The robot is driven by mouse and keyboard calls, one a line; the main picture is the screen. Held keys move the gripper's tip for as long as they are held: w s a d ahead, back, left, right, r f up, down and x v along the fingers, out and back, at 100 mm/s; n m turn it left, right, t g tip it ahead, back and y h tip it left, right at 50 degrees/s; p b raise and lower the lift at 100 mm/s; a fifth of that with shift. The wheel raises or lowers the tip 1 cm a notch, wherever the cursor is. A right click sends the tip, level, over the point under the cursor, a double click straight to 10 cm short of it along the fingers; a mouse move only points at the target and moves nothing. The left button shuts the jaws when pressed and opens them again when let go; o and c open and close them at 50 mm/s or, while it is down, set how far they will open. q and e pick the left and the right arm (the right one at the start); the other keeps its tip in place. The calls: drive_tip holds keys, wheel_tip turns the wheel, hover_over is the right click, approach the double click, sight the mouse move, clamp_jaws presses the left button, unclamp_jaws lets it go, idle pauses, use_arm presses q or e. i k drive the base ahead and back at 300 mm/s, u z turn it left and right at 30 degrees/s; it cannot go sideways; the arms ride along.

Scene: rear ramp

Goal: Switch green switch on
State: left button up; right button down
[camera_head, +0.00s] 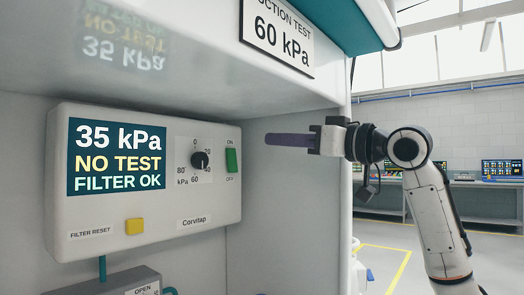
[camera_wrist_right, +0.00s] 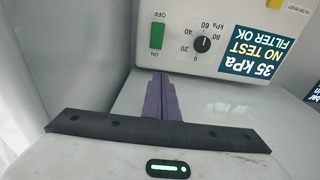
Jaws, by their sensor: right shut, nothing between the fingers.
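The green switch (camera_head: 232,160) is a small upright rocker at the right end of the white control box, between an ON label above and an OFF label below. It also shows in the right wrist view (camera_wrist_right: 157,36), where the box appears upside down. I cannot tell which way the rocker is tipped. My right gripper (camera_head: 268,139) has purple fingers, shut and empty. In the head view its tips are to the right of the switch and slightly higher, apart from it. In the wrist view the fingers (camera_wrist_right: 161,80) point toward the switch. My left gripper is not in view.
The control box (camera_head: 150,222) has a screen (camera_head: 117,157) reading 35 kPa, NO TEST, FILTER OK. A black dial (camera_head: 199,160) sits just left of the switch, and a yellow button (camera_head: 134,226) lower left. A white overhang (camera_head: 200,60) is above; a side wall (camera_head: 300,220) is at right.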

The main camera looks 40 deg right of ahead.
sight(231, 153)
drive_tip(key=k, duration=1.05)
